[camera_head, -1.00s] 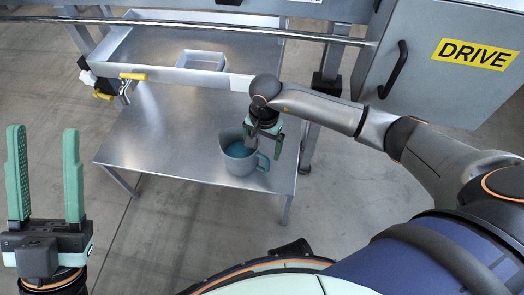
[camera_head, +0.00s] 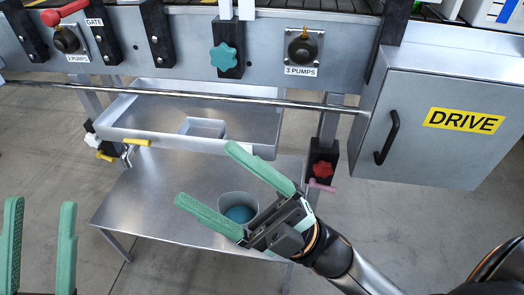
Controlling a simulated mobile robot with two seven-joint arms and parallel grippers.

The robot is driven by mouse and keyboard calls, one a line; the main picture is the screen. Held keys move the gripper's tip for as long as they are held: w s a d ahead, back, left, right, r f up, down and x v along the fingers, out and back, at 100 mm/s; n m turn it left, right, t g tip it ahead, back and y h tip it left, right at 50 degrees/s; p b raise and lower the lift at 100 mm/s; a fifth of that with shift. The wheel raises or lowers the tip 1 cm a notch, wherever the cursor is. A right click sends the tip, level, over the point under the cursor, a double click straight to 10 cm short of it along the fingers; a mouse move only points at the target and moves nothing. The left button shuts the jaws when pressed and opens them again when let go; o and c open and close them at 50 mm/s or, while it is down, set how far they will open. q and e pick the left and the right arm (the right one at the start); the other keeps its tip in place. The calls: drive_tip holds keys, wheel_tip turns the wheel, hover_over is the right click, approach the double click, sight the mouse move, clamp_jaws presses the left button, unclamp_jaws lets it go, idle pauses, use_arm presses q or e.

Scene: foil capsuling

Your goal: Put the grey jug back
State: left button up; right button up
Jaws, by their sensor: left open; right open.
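The grey jug (camera_head: 238,201) stands upright on the low metal table (camera_head: 150,190), near its front right part, with blue-green contents showing inside. My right gripper (camera_head: 206,174) is open and empty. In the picture it lies across the jug's front and right side, with its fingers pointing up and left. It hides the jug's lower body and handle, and I cannot tell whether it touches the jug. My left gripper (camera_head: 40,208) is open and empty at the lower left, apart from the table.
A shallow metal tray (camera_head: 240,140) with a small open box (camera_head: 203,127) sits above the back of the table. A long rail (camera_head: 240,98) crosses in front of the machine. The DRIVE cabinet (camera_head: 450,140) stands at the right. The table's left part is clear.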

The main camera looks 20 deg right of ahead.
drive_tip(key=d+m+t+h, duration=0.2)
drive_tip(key=m, duration=0.2)
drive_tip(key=w+d+r+m+t+h, duration=0.1)
drive_tip(key=m+t+h, duration=0.2)
drive_tip(key=m, duration=0.2)
drive_tip(key=d+m+t+h, duration=0.2)
drive_tip(key=m+t+h, duration=0.1)
drive_tip(key=m, duration=0.1)
drive_tip(key=shift+w+d+r+m, duration=0.15)
drive_tip(key=shift+d+m, duration=0.15)
drive_tip(key=shift+d, duration=0.05)
